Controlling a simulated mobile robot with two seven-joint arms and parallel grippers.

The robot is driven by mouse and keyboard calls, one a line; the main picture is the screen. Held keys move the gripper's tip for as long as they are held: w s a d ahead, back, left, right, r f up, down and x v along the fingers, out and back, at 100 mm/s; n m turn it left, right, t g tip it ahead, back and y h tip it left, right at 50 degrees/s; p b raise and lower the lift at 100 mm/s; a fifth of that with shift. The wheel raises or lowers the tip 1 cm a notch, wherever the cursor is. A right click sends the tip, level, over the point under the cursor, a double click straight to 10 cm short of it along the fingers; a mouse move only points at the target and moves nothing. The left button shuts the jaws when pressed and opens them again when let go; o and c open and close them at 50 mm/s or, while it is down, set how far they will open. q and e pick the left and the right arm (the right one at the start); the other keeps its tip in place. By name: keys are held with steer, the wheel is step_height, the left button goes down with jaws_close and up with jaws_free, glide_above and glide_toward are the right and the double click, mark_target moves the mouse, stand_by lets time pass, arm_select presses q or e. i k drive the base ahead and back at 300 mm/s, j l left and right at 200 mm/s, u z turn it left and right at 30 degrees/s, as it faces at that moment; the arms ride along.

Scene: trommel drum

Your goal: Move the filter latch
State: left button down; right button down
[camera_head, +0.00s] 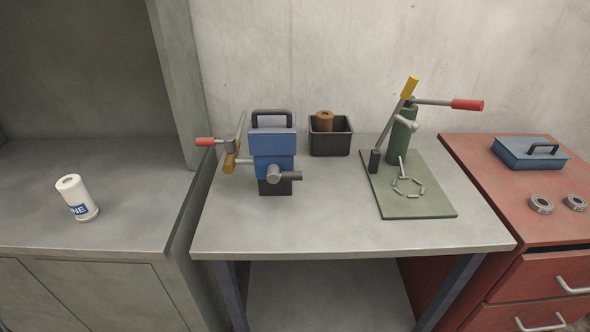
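A blue device (275,160) with a black base and a black top frame stands on the grey table at centre-left. A lever with a red grip (205,142) and a yellow grip (229,162) sticks out on its left. A grey knob (274,174) with a dark stub is on its front. A green cylinder (402,135) stands on a green plate (431,206) to the right, with a yellow-tipped lever (410,88) and a red-tipped lever (466,105). I cannot tell which part is the filter latch. Neither of my grippers is in view.
A black bin (330,142) holding a brown roll (324,121) stands at the table's back. The red cabinet (480,165) bears a blue box (529,154) and two metal rings (541,204). The table's front is clear.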

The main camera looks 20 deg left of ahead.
mark_target(274, 175)
steer(key=i+l, duration=0.15)
steer(key=i, duration=0.15)
steer(key=i+l, duration=0.1)
steer(key=i, duration=0.25)
steer(key=i+u, duration=0.15)
steer(key=u, duration=2.2)
